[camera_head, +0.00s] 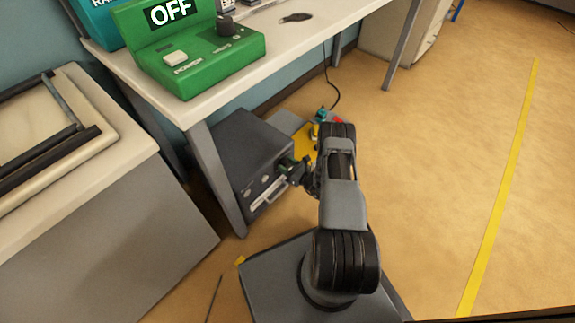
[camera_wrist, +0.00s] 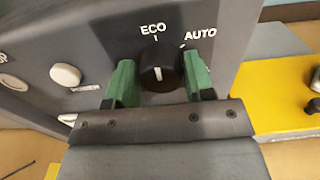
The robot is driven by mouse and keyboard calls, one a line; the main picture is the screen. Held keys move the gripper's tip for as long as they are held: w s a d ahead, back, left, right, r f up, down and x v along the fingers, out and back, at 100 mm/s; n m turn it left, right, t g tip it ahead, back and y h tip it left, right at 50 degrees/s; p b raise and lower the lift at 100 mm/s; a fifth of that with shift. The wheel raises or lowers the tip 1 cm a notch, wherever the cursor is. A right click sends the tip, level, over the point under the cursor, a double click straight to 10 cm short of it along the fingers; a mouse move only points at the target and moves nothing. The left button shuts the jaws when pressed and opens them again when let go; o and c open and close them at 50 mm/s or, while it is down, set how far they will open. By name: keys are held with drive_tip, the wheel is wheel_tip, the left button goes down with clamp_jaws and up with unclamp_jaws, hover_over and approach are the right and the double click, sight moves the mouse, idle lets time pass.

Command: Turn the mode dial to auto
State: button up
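The mode dial (camera_wrist: 158,72) is a round black knob with a white pointer line, on a dark grey panel in the wrist view. The white labels ECO (camera_wrist: 153,29) and AUTO (camera_wrist: 201,34) stand above it and to its upper right. The pointer line is short and near the knob's middle; I cannot tell which label it marks. The green fingers of my gripper (camera_wrist: 159,80) lie on both sides of the dial and appear shut on it. In the head view my gripper (camera_head: 297,172) is at the front of the grey box (camera_head: 250,145), and the dial is hidden.
A white button (camera_wrist: 66,75) is left of the dial. A yellow unit (camera_wrist: 285,100) stands to the right. A table (camera_head: 205,105) with a green box (camera_head: 205,65) reading OFF is above the grey box. A table leg (camera_head: 218,180) is close by. Open floor lies to the right.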

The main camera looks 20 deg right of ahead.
drive_tip(key=c, duration=0.5)
drive_tip(key=shift+m, duration=0.3)
drive_tip(key=m+b, duration=0.2)
drive_tip(key=m, duration=0.2)
drive_tip(key=shift+f+m, duration=0.1)
drive_tip(key=shift+m, duration=0.3)
drive_tip(key=m+b, duration=0.1)
drive_tip(key=m, duration=0.5)
drive_tip(key=shift+d, duration=0.1)
drive_tip(key=shift+m, duration=0.4)
drive_tip(key=o, duration=0.7)
drive_tip(key=shift+s, duration=0.1)
drive_tip(key=shift+o, duration=1.2)
